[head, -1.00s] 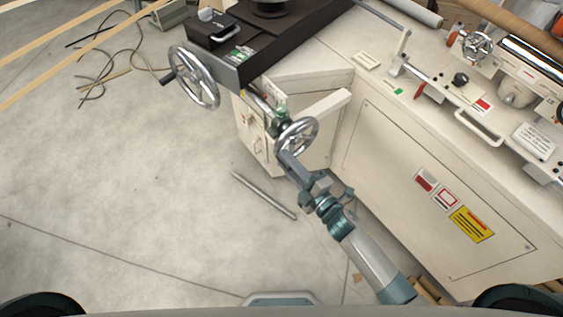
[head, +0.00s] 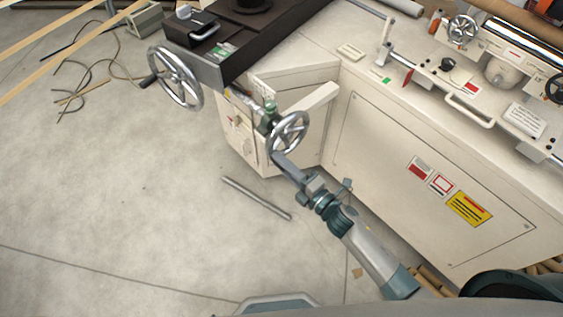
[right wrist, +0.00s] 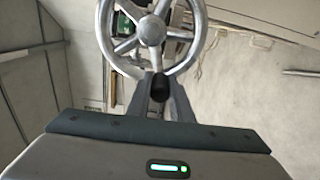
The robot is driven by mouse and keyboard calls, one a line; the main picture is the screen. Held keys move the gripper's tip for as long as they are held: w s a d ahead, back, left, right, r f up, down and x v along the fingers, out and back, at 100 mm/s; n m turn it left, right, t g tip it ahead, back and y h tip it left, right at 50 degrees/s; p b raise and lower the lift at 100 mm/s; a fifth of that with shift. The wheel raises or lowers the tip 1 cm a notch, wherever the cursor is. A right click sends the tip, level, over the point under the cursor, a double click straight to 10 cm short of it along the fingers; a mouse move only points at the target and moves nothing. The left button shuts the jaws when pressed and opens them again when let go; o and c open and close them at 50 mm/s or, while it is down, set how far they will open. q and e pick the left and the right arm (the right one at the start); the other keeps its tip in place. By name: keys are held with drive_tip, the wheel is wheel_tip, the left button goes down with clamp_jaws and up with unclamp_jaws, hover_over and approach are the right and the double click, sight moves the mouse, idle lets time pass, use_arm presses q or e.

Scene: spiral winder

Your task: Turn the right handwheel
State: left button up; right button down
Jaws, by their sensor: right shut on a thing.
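The right handwheel (head: 288,132) is a spoked silver wheel on the front of the cream machine, in the middle of the head view. It fills the top middle of the right wrist view (right wrist: 151,32). My right gripper (head: 277,156) reaches it from below. In the right wrist view its two fingers (right wrist: 160,88) are shut on the wheel's small dark handle (right wrist: 160,86) at the lower rim. The fingers partly hide the handle. My left gripper is not in view.
A larger handwheel (head: 175,78) with a dark handle stands to the left. The cream cabinet (head: 370,150) stands close to the right of my arm. A metal rod (head: 256,198) lies on the floor, with cables (head: 75,80) further left. The floor at left is mostly clear.

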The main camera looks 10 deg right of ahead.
drive_tip(key=c, duration=1.6)
unclamp_jaws()
drive_tip(key=shift+s+d, duration=0.1)
